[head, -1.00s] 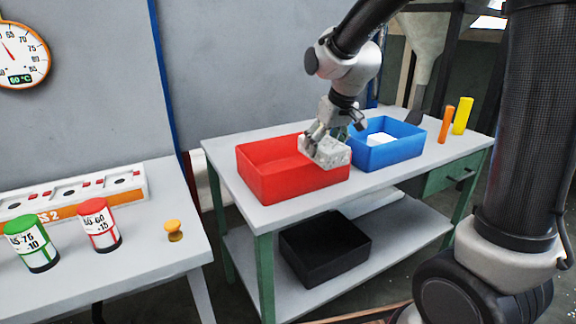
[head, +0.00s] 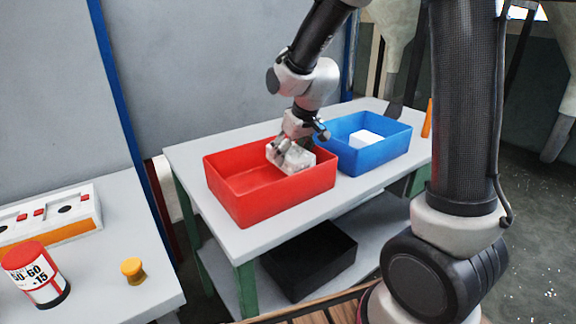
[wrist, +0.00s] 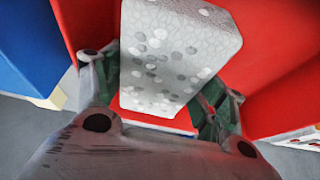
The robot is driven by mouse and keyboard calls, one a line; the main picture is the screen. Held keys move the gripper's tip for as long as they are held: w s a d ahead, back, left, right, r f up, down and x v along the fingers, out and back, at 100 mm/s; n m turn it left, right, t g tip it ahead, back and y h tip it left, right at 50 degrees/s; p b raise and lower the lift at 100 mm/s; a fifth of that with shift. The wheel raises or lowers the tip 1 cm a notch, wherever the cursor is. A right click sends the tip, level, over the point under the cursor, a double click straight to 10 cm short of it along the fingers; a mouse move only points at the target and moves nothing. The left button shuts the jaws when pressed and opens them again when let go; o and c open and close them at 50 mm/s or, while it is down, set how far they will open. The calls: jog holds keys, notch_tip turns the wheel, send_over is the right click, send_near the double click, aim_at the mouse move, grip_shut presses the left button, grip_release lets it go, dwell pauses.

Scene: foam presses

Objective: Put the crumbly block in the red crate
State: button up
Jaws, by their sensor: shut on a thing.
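The crumbly block (head: 297,158) is pale grey with a speckled, pitted face. My gripper (head: 283,148) is shut on it, at the right part of the red crate (head: 235,206). In the head view the block sits at about rim height, partly within the crate's opening. In the wrist view the block (wrist: 178,50) lies between the two fingers of my gripper (wrist: 160,95), with red crate walls (wrist: 275,40) on both sides. The block's underside is hidden, so I cannot tell whether it touches the crate floor.
A blue crate (head: 375,158) with a white block (head: 364,139) in it stands right of the red crate. A black crate (head: 310,262) is on the lower shelf. A red-lidded can (head: 36,275) and a yellow knob-shaped piece (head: 133,271) stand on the left table.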

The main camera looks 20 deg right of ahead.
jog(key=shift+f, duration=1.95)
jog(key=o, duration=0.9)
jog(key=shift+f, duration=0.1)
jog(key=v, duration=1.2)
jog(key=shift+s+d, duration=0.1)
jog(key=shift+s, duration=0.05)
jog(key=s+d+r+m, duration=0.1)
jog(key=s+d, duration=0.2)
jog(key=s, duration=0.4)
jog(key=s+d+r+m+h, duration=0.1)
jog(key=s+d, duration=0.3)
jog(key=s, duration=0.4)
jog(key=s+d+r+m, duration=0.1)
jog(key=s+d+r, duration=0.2)
jog(key=s, duration=0.4)
jog(key=shift+s+d+r+m, duration=0.1)
jog(key=shift+d+m, duration=0.05)
jog(key=shift+d, duration=0.2)
jog(key=shift+s+d+r+m, duration=0.1)
jog(key=shift+d+r+m, duration=0.05)
jog(key=shift+d, duration=0.2)
